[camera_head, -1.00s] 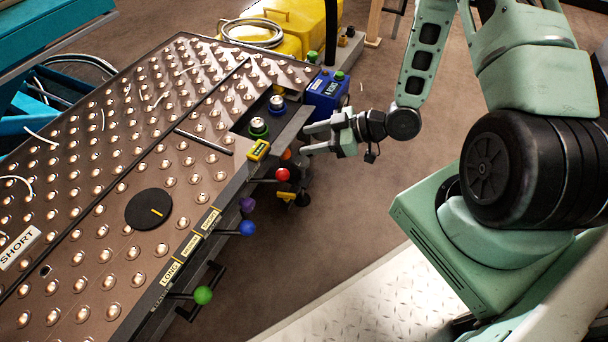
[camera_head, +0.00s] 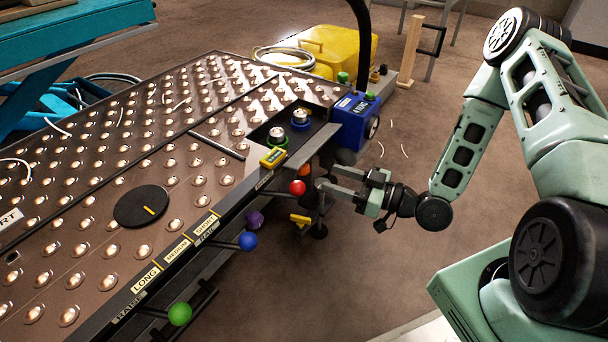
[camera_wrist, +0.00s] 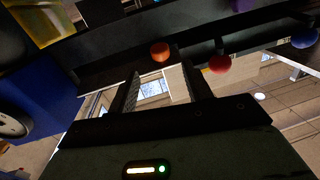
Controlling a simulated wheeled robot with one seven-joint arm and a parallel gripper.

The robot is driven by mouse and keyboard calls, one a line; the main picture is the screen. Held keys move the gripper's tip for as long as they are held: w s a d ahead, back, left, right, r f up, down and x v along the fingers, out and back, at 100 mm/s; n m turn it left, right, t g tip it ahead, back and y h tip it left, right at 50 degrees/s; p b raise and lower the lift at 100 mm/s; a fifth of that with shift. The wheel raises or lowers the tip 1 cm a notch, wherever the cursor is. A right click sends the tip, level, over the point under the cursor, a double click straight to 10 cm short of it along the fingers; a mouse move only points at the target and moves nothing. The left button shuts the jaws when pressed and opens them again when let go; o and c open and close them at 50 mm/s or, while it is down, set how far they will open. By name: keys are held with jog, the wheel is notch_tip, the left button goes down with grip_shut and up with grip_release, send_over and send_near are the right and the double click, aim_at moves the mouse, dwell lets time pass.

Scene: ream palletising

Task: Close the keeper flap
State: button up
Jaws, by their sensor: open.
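My gripper (camera_head: 327,177) is open and empty, beside the front edge of the ball-transfer table (camera_head: 75,220). Its fingers point at the table side, just right of the red knob (camera_head: 298,187) and in front of the blue box (camera_head: 357,120). In the wrist view my open fingers (camera_wrist: 158,78) reach toward the dark table edge. An orange knob (camera_wrist: 160,51) shows just beyond and between the tips, and the red knob (camera_wrist: 220,64) is to their right. No gap to any part is clearly closed. I cannot make out a keeper flap for certain.
Blue (camera_head: 248,241), green (camera_head: 180,314) and purple (camera_head: 254,219) knobs stick out along the table edge. A yellow case (camera_head: 335,50) stands behind.

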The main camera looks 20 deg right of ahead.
aim_at(308, 173)
jog(key=b+x, duration=0.2)
jog(key=x, duration=0.5)
jog(key=shift+w+a+f+b, duration=0.15)
jog(key=shift+w+a+b, duration=0.15)
jog(key=shift+b, duration=0.1)
jog(key=shift+w+a, duration=0.45)
jog(key=c, duration=1)
